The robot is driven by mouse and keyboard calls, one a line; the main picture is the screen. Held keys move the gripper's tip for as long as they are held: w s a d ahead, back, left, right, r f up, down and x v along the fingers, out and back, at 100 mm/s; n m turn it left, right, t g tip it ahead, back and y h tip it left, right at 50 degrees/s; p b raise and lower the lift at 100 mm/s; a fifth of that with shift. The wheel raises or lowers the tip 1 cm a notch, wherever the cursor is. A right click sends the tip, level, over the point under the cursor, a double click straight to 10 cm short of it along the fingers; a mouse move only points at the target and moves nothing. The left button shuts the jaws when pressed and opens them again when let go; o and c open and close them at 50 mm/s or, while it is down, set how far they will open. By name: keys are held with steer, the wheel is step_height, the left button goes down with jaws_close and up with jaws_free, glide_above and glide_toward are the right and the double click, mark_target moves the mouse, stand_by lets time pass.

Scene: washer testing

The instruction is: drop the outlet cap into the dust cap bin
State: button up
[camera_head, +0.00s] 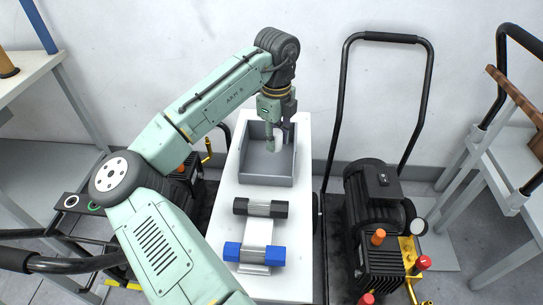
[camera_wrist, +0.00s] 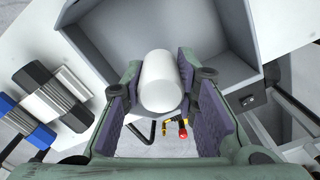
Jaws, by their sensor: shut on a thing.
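My gripper (camera_head: 279,138) points down over the grey open-topped dust cap bin (camera_head: 265,181) on the white bench. In the wrist view its two purple-padded fingers are shut on a white, rounded cylinder, the outlet cap (camera_wrist: 160,82). The bin (camera_wrist: 205,28) fills the top of the wrist view, with its floor and walls showing behind the cap. In the head view the cap is partly hidden by the fingers. I cannot tell how far the cap is above the bin floor.
On the white bench (camera_head: 227,196), in front of the bin, lie a black-ended cylinder (camera_head: 260,208) and a blue-ended one (camera_head: 254,253) on a pale holder. A black pump cart (camera_head: 376,200) with a tall handle stands to the right. A white wall is close behind.

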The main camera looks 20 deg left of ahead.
steer(key=o, duration=0.9)
step_height(320, 180, up, 12)
steer(key=shift+f, duration=0.1)
stand_by(0.4)
stand_by(0.3)
